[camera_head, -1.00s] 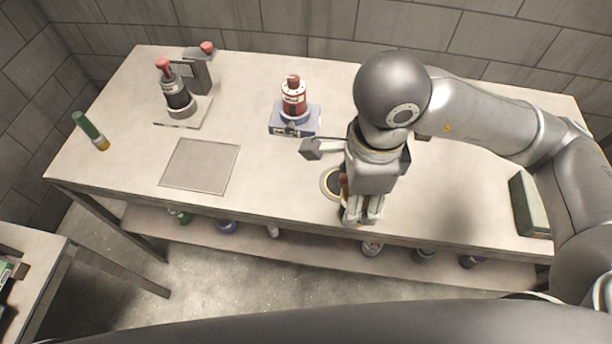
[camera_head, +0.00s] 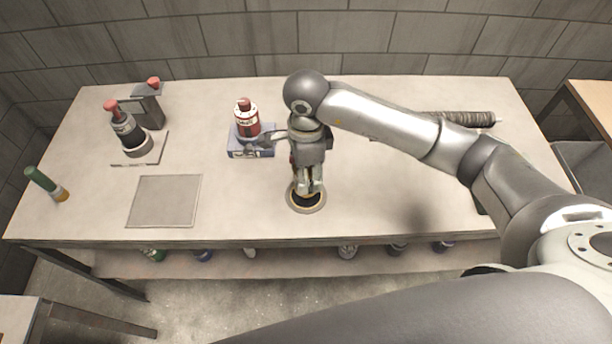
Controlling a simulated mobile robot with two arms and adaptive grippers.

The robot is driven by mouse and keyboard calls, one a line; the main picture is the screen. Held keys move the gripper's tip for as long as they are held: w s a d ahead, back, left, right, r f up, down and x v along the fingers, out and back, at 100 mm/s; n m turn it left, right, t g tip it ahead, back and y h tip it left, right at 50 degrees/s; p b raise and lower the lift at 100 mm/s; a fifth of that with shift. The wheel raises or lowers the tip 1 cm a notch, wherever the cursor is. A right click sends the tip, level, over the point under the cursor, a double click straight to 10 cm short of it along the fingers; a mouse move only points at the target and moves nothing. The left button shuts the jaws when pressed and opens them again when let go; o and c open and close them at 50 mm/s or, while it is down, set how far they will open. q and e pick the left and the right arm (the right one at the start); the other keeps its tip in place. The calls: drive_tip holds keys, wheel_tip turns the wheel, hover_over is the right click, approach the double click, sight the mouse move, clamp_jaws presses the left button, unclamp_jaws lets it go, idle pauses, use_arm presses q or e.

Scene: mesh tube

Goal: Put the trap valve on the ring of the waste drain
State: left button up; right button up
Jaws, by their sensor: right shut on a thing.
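The round waste drain (camera_head: 306,209), with a pale yellowish ring around a dark middle, is set in the bench top near its front edge. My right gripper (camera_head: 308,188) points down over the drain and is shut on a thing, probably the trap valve. That thing is almost wholly hidden behind the fingers; a little red shows at their left side. I cannot tell whether it touches the ring. My left gripper is not in view.
A ribbed tube (camera_head: 462,118) lies behind my right arm.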

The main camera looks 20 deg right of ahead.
wheel_tip(320, 180, down, 3)
drive_tip(key=shift+w+p, duration=0.15)
drive_tip(key=shift+p, duration=0.6)
drive_tip(key=shift+f, duration=0.2)
drive_tip(key=shift+f, duration=0.1)
drive_tip(key=shift+f, duration=0.15)
drive_tip(key=o, duration=1.1)
